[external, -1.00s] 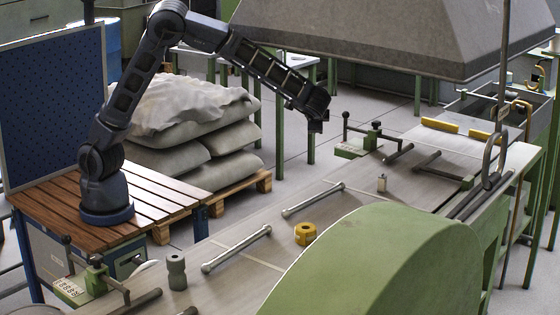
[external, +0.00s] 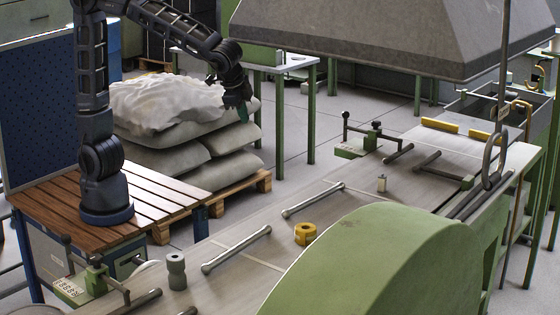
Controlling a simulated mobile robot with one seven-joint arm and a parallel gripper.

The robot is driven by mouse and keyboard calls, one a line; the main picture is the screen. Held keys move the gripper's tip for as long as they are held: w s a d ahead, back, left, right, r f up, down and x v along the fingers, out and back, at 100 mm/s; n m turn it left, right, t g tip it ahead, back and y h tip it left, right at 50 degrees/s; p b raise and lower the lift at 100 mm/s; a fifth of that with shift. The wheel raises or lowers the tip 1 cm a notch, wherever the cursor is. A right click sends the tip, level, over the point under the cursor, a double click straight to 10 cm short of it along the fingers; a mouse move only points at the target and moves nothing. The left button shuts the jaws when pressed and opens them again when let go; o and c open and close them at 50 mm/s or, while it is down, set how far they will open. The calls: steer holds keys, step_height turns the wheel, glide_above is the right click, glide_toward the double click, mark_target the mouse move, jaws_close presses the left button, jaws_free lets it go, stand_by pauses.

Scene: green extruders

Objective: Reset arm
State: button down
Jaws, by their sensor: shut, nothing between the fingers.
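My gripper (external: 240,106) hangs at the end of my arm, in front of the stacked sacks in the external view. It is small and dark here, pointing down, shut and empty. It is apart from the grey bench (external: 330,215) and to the upper left of it. My arm is folded back, with its lower part upright above its base on the wooden slatted table (external: 150,190). The upper end of the arm is cut off by the top of the picture.
A green rounded housing (external: 390,260) stands in front. Sacks (external: 205,150) lie on a pallet behind my gripper. A large grey hood (external: 380,40) hangs at upper right.

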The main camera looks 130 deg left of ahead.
steer(key=s+d+m+t+h, duration=0.2)
steer(key=s+d, duration=0.7)
steer(key=d, duration=0.3)
steer(key=s+d+r+m+t+h, duration=0.1)
steer(key=s+d+m+t+h, duration=0.1)
steer(key=s+d, duration=0.7)
steer(key=d, duration=0.3)
steer(key=shift+d+t, duration=0.3)
steer(key=shift+d, duration=0.1)
